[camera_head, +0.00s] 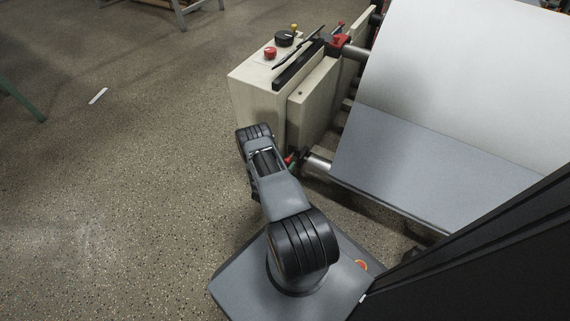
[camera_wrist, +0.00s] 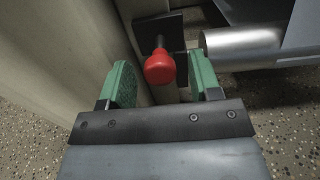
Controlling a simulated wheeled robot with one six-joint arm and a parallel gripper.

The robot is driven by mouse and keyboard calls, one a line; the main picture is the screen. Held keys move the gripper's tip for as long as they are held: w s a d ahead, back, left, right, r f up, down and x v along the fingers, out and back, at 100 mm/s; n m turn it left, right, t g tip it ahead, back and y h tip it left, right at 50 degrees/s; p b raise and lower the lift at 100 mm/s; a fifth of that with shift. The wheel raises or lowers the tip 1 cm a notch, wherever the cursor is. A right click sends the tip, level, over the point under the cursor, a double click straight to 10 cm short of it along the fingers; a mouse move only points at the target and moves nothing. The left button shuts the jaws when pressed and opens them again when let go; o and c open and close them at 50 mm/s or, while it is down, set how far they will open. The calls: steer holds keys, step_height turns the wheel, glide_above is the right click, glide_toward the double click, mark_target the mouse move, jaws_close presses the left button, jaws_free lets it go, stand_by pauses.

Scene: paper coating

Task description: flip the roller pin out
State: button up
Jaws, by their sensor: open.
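The roller pin shows in the wrist view as a red round knob (camera_wrist: 160,67) on a short dark shaft, in front of a dark bracket (camera_wrist: 172,30). My gripper (camera_wrist: 162,82) has its two green-padded fingers apart, one on each side of the red knob. I see a gap between the knob and the left finger; the right finger is closer, and I cannot tell whether it touches. In the head view the red knob (camera_head: 289,159) is small beside the roller end (camera_head: 318,163), and my gripper is mostly hidden behind my arm.
A metal roller (camera_wrist: 240,46) lies just right of the knob. The beige machine cabinet (camera_head: 257,101) stands close on the left, with a red button (camera_head: 270,53) and a black knob (camera_head: 284,38) on top. A wide paper sheet (camera_head: 470,90) spans the right. Open floor lies left.

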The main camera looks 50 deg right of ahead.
steer(key=p+v, duration=0.3)
steer(key=v, duration=1)
steer(key=shift+a+p, duration=0.35)
steer(key=shift+a, duration=0.05)
steer(key=w+a+r+m+g+y+p, duration=0.15)
steer(key=r+m+g+p, duration=0.45)
steer(key=r, duration=1.3)
steer(key=w+r+m+g+y+p, duration=0.25)
steer(key=r+m+p, duration=0.5)
steer(key=r, duration=1.15)
steer(key=s+a+r+m+t+y+p, duration=0.2)
steer(key=r+p, duration=0.5)
steer(key=r, duration=0.7)
steer(key=s+a+r+m+t+y+p, duration=0.2)
steer(key=s+a+r+y+p, duration=0.3)
steer(key=r, duration=0.9)
steer(key=s+a+r+m+t+y+p, duration=0.3)
steer(key=a+r+y+p, duration=0.3)
steer(key=r, duration=0.8)
steer(key=a+p, duration=0.2)
steer(key=p, duration=0.1)
steer(key=shift+s+a+p, duration=0.2)
steer(key=shift+a+p, duration=0.1)
steer(key=shift+a, duration=0.1)
steer(key=shift+t, duration=0.25)
